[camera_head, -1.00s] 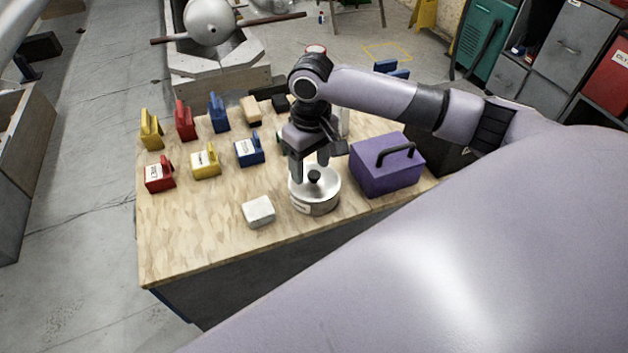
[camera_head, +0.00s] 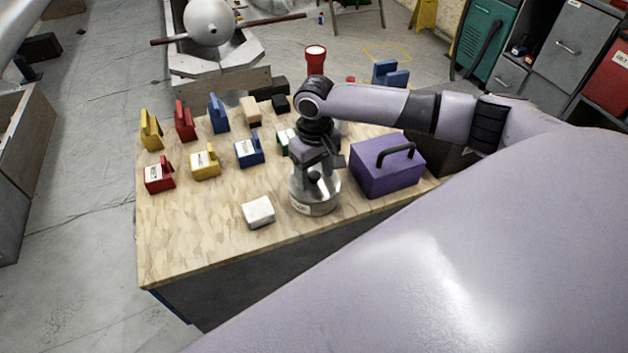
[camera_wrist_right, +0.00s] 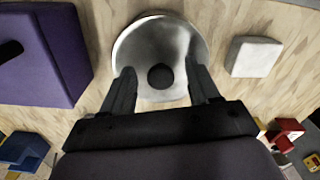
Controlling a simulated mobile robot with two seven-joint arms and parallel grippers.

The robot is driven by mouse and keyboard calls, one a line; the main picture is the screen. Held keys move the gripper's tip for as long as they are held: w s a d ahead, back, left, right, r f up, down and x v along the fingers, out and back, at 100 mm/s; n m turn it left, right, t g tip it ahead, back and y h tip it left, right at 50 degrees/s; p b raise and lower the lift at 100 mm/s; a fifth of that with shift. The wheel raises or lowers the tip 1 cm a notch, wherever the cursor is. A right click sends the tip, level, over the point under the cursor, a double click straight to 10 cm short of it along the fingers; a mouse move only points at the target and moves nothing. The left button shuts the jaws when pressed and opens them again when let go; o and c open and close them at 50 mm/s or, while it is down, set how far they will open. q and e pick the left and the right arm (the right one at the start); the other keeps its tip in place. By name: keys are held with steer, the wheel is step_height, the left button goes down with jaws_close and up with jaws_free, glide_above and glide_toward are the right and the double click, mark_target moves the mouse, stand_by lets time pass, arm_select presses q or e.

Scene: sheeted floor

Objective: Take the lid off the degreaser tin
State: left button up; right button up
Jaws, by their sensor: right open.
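The degreaser tin (camera_head: 318,208) is a round metal tin standing upright near the front edge of the wooden table. Its silver lid (camera_wrist_right: 160,40) with a black knob (camera_wrist_right: 160,77) is on top. My right gripper (camera_head: 313,178) points down over the lid and is open. In the right wrist view its two fingers (camera_wrist_right: 163,85) stand on either side of the knob, with gaps between. I cannot tell how close the fingertips are to the lid's surface. My left gripper is in neither view.
A purple box (camera_head: 385,172) with a black handle stands close to the tin's right. A white block (camera_head: 258,212) lies to its left. Several coloured blocks, such as a blue one (camera_head: 249,152), stand farther back. The table's front left (camera_head: 190,240) is bare.

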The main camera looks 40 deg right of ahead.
steer(key=c, duration=1.1)
steer(key=shift+r, duration=0.1)
